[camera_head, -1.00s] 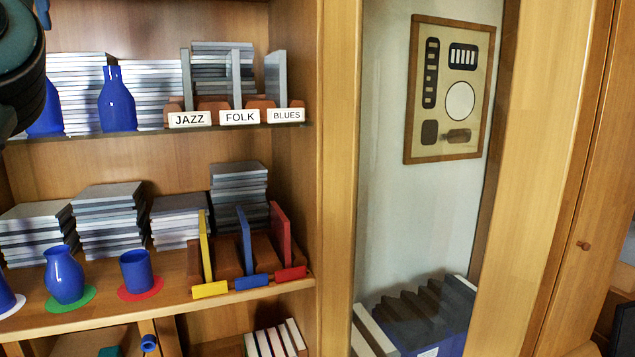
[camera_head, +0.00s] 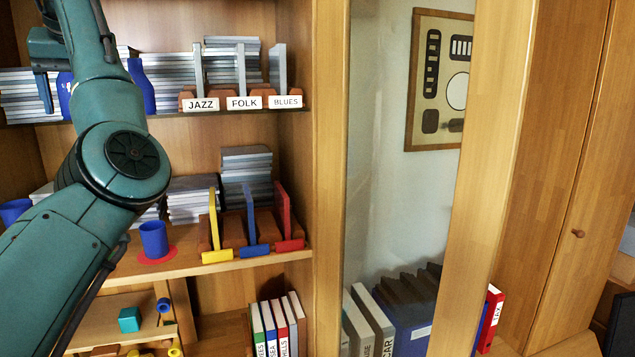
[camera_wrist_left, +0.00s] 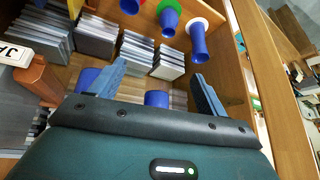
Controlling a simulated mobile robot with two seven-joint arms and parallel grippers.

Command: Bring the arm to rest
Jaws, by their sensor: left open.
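My left arm crosses the left of the head view. My left gripper (camera_head: 44,88) is at the upper left, in front of the top shelf, fingers pointing down. In the left wrist view the gripper (camera_wrist_left: 155,85) has its two blue-grey fingers spread apart. A blue vessel (camera_wrist_left: 157,98) shows in the gap between them, but I see no contact and nothing is held. Another blue vessel (camera_wrist_left: 88,78) shows by the left finger. My right gripper is out of view.
Blue bottles (camera_head: 141,88) and JAZZ, FOLK and BLUES dividers (camera_head: 243,102) stand on the top shelf. Below are a blue cup (camera_head: 153,240) on a red coaster and coloured dividers (camera_head: 248,220). A glass door (camera_head: 385,180) is to the right.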

